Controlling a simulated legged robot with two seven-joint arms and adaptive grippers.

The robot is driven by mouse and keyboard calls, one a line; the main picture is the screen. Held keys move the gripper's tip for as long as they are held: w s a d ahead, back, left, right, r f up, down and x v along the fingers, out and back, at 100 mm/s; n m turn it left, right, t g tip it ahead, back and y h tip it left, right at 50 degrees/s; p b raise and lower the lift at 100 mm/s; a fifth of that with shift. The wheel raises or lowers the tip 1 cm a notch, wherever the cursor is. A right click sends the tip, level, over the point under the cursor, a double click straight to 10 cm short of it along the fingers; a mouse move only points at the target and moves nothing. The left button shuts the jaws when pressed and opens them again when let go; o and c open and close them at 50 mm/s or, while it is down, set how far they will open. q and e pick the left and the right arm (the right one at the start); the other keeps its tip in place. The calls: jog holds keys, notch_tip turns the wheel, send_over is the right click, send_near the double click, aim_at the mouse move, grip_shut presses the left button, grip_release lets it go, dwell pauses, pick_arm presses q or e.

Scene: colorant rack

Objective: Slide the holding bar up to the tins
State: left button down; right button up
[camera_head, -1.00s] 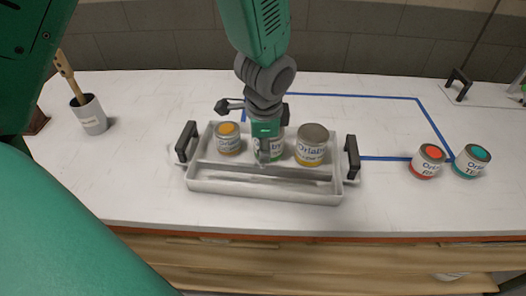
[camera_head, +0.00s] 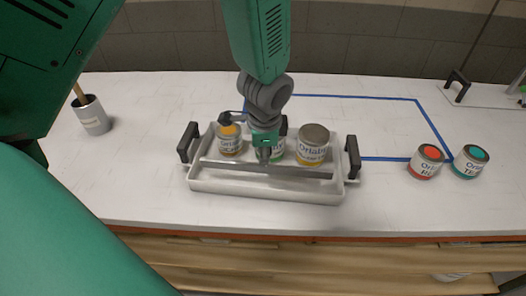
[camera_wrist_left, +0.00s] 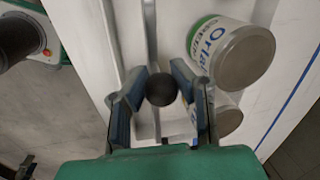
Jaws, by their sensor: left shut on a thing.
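The white rack tray (camera_head: 265,192) sits on the bench with a black handle at each end. Three tins stand along its back: an orange-topped one (camera_head: 230,145), a green-labelled one (camera_head: 277,152) partly hidden by my gripper, and a yellow-labelled one (camera_head: 313,145). The grey holding bar (camera_head: 305,173) runs lengthwise in front of them, close to their bases; whether it touches them I cannot tell. My left gripper (camera_head: 264,158) is over the bar's middle. In the left wrist view, its fingers are shut on the bar's round black knob (camera_wrist_left: 161,89), with the green-labelled tin (camera_wrist_left: 215,45) beside it. My right gripper is not in view.
A red tin (camera_head: 426,161) and a teal tin (camera_head: 470,162) stand on the bench to the right of the tray. A blue tape outline (camera_head: 370,97) lies behind. The bench between is clear.

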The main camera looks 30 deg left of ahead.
pick_arm(q)
jog(key=w+a, duration=0.1)
jog(key=w+p, duration=0.1)
jog(key=w, duration=0.1)
jog(key=w+a, duration=0.1)
jog(key=shift+w+a+r, duration=0.1)
jog(key=shift+w+a, duration=0.25)
jog(key=shift+w, duration=0.05)
jog(key=c, duration=1.3)
grip_release()
jog(key=shift+o, duration=0.4)
jog(key=shift+s+d, duration=0.1)
jog(key=shift+d, duration=0.1)
notch_tip(320, 180, up, 12)
jog(key=s+d, duration=0.1)
jog(key=shift+s+d, duration=0.25)
jog(key=shift+s, duration=0.1)
